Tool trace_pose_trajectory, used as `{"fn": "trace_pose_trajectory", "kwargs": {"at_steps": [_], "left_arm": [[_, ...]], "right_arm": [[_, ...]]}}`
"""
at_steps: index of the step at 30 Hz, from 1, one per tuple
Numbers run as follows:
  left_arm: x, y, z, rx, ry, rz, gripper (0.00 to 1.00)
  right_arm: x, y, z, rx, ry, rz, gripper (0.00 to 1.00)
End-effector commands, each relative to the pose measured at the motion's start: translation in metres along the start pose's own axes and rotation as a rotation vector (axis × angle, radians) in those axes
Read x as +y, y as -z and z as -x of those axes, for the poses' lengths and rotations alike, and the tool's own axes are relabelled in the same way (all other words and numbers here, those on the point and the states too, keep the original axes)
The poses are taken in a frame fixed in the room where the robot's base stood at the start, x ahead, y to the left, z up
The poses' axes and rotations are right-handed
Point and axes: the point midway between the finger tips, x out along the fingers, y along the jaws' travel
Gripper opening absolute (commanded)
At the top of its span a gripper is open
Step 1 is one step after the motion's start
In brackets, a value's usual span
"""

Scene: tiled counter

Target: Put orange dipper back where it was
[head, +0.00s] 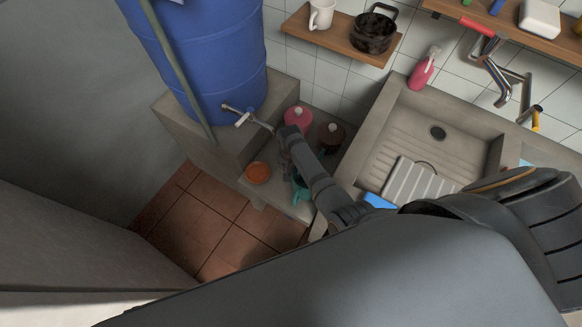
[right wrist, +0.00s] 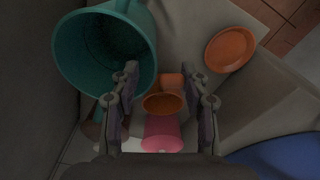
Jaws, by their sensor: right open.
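In the right wrist view, a small orange cup-shaped thing (right wrist: 163,104), which looks like the orange dipper, lies between the fingers of my right gripper (right wrist: 161,80). The fingers are spread apart on either side of it, and I see no grip on it. In the head view my right gripper (head: 287,150) is low over the ledge beside the blue barrel, and its arm hides the cup-shaped thing. A round orange dish (head: 258,172) sits apart at the ledge's front; it also shows in the right wrist view (right wrist: 230,49). My left gripper is not in view.
A teal pot (right wrist: 100,55) stands close beside the fingers. A pink thing (head: 298,117) and a brown pot (head: 332,137) stand behind. The blue barrel (head: 215,60) with its tap (head: 240,116) is at left. A concrete sink (head: 390,120) is at right.

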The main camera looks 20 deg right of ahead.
Motion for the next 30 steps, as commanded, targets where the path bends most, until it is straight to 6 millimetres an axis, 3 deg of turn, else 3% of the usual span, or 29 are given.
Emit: {"fn": "trace_pose_trajectory", "kwargs": {"at_steps": [5,18,23,30], "left_arm": [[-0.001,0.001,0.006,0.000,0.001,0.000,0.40],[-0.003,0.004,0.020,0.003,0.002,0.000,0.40],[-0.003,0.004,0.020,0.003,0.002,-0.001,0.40],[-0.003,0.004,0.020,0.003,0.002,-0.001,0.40]], "right_arm": [[0.000,0.000,0.012,0.000,0.001,0.000,0.46],[-0.001,0.000,0.109,0.001,0.002,0.000,0.46],[0.000,0.000,0.123,0.000,0.000,0.000,0.46],[0.000,0.000,0.125,-0.001,-0.001,0.000,0.46]]}}
